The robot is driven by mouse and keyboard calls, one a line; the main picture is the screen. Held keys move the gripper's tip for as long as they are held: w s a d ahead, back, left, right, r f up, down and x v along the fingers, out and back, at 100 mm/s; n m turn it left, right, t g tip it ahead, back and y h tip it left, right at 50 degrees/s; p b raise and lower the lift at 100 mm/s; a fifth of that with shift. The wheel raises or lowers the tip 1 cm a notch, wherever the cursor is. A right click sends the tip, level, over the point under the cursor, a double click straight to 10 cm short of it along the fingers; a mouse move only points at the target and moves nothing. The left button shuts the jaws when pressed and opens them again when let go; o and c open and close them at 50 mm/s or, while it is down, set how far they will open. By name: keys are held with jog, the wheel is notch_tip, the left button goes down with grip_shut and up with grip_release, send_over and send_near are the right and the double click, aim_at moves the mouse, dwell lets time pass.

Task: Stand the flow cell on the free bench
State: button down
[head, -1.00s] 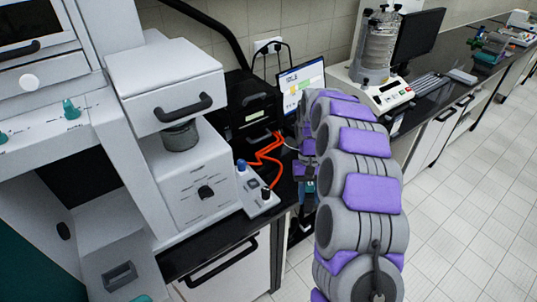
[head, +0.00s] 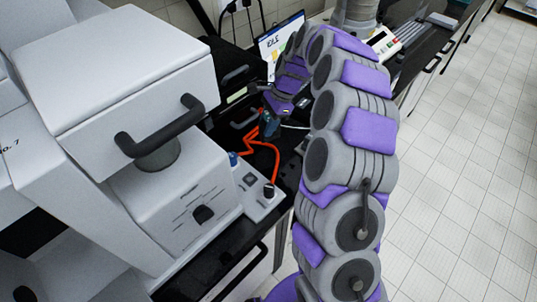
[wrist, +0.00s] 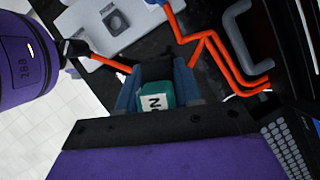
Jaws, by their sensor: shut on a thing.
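The flow cell looks like a small teal block with a white label marked "N" (wrist: 154,102). In the wrist view it sits between the two blue-grey fingers of my gripper (wrist: 157,92), which are shut on it. In the head view, my gripper (head: 268,122) is small and partly hidden by my own arm; it is over the black bench (head: 222,262), beside the orange cables (head: 262,152). I cannot tell whether the flow cell touches the bench.
A white machine with a black handle (head: 160,130) stands at left. A control box with knobs (head: 255,190) sits near the bench edge. A black box (head: 235,80) and a screen (head: 280,45) stand behind. The orange cables (wrist: 200,45) run close to my gripper.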

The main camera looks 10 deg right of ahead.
jog(key=f+m+b, duration=0.1)
jog(key=f, duration=0.2)
jog(key=w+f+m+t+b, duration=0.1)
jog(key=f+m, duration=0.1)
jog(key=f, duration=0.1)
jog(key=f+m+b, duration=0.1)
jog(key=f, duration=0.2)
jog(key=shift+w+a+f+m+t, duration=0.15)
jog(key=shift+w+f+m+t, duration=0.15)
jog(key=shift+w, duration=0.05)
jog(key=shift+r, duration=0.1)
jog(key=c, duration=0.8)
grip_release()
jog(key=shift+o, duration=0.2)
